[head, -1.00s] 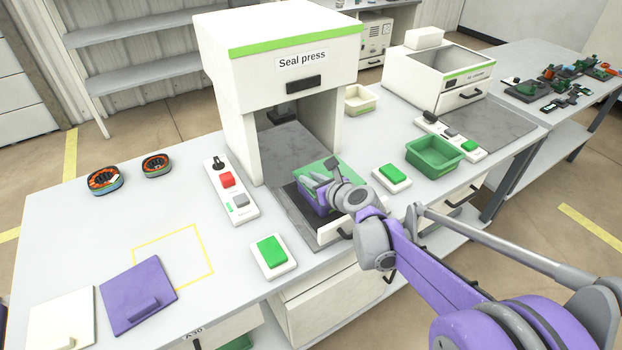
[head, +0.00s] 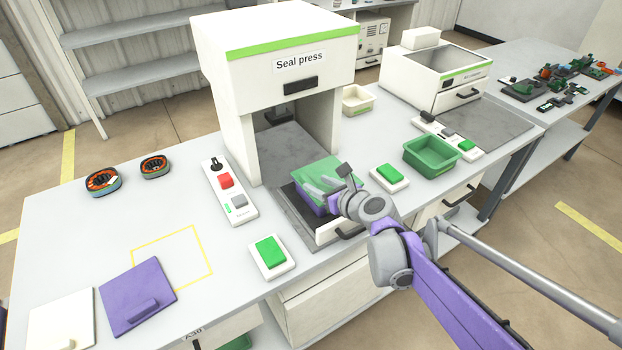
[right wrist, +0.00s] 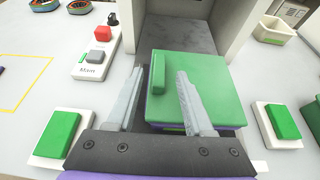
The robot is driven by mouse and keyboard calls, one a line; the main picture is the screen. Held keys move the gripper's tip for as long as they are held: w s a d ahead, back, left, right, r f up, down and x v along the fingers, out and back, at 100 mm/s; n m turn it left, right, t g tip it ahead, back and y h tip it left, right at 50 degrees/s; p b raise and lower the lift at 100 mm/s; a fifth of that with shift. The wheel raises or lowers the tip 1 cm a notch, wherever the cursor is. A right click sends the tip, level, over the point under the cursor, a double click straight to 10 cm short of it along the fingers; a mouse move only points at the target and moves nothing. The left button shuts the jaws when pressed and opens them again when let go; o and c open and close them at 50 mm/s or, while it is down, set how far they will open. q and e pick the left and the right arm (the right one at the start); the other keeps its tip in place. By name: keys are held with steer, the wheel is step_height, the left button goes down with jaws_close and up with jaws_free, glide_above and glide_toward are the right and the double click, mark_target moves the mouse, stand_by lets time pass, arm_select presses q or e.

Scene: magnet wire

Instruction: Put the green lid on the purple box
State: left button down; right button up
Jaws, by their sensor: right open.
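The green lid (head: 338,166) lies on top of the purple box (head: 306,202) on the dark plate of the seal press. In the right wrist view the lid (right wrist: 205,85) covers nearly all of the box, with a thin purple strip (right wrist: 172,129) showing under its near edge. I cannot tell whether it is fully seated. My right gripper (head: 319,186) is open over the lid. In the right wrist view its fingers (right wrist: 158,71) stand apart, one on each side of the lid's green handle (right wrist: 158,76), apparently not touching it. My left gripper is not in view.
The seal press (head: 280,65) rises behind the box, its walls close on both sides. Green button boxes (head: 269,252) (head: 389,176) stand left and right of its plate. A green bin (head: 432,154) is to the right. A purple panel (head: 137,293) lies at front left.

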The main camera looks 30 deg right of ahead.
steer(key=a+v, duration=0.1)
steer(key=v, duration=0.6)
steer(key=s+a+f+n+g+y, duration=0.1)
steer(key=s+a+f+n+g, duration=0.65)
steer(key=n, duration=1.25)
steer(key=s+a+f+n+h, duration=0.1)
steer(key=s+a+f+n, duration=0.1)
steer(key=s+n, duration=0.4)
steer(key=s+a+f+n+h, duration=0.1)
steer(key=s+f+n, duration=0.2)
steer(key=s+n, duration=0.3)
steer(key=n+g, duration=0.1)
steer(key=n, duration=0.1)
steer(key=shift+a+f+n+p, duration=0.3)
steer(key=shift+a+n+p, duration=0.05)
steer(key=shift+a+n, duration=0.05)
steer(key=shift+s, duration=0.15)
